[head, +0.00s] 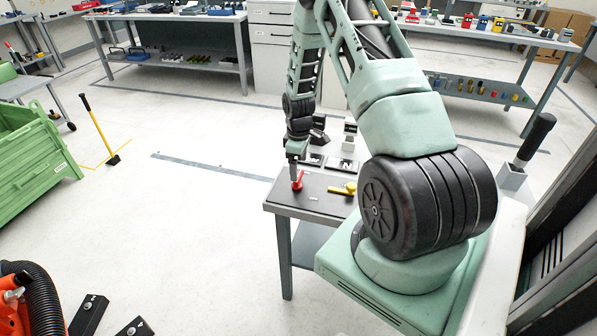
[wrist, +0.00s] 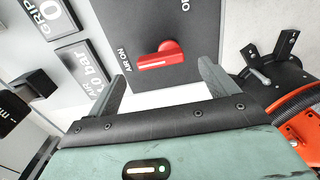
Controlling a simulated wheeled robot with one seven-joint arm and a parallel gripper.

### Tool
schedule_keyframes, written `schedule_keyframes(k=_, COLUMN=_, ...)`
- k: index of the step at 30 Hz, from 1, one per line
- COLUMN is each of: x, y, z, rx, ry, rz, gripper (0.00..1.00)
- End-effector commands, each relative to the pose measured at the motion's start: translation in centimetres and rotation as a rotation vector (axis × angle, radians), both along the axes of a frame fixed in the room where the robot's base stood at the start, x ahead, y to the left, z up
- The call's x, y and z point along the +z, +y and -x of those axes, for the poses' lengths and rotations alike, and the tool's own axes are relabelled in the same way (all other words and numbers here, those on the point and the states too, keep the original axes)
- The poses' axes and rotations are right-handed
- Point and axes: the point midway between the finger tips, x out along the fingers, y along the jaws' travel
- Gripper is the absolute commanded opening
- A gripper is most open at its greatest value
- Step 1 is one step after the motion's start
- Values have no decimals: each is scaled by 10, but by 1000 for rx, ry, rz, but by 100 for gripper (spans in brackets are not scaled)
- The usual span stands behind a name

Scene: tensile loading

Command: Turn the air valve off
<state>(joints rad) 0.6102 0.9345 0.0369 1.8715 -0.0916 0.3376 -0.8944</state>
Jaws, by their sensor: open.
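The air valve is a red handle (head: 298,181) on the dark top of a small grey bench (head: 318,207) in the head view. In the wrist view the red handle (wrist: 160,58) sits on a dark plate, with a white line along it and the words "AIR ON" at its left end. My gripper (head: 293,172) points down at the handle. In the wrist view my gripper (wrist: 162,77) is open, one finger on either side of the handle's width and apart from it. The handle appears just beyond the fingertips; the exact height gap is unclear.
A yellow handle (head: 343,188) lies on the same bench to the right. Label plates reading "GRIP" (wrist: 50,17) and "AIR bar" (wrist: 83,66) show in the wrist view. A green crate (head: 35,150) stands at the left.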

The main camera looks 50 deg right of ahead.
Motion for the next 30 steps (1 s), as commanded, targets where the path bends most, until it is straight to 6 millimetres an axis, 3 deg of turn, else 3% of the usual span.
schedule_keyframes(k=3, x=-20, y=0, z=0, rx=0, ry=2, rz=-1, gripper=85)
schedule_keyframes(k=9, x=-39, y=0, z=0, rx=-1, ry=0, rz=0, gripper=85)
schedule_keyframes(k=20, x=-44, y=0, z=0, rx=0, ry=-1, rz=1, gripper=85)
schedule_keyframes(k=25, x=-44, y=0, z=0, rx=0, ry=-1, rz=1, gripper=41)
schedule_keyframes(k=30, x=-43, y=0, z=0, rx=-2, ry=-1, rz=0, gripper=41)
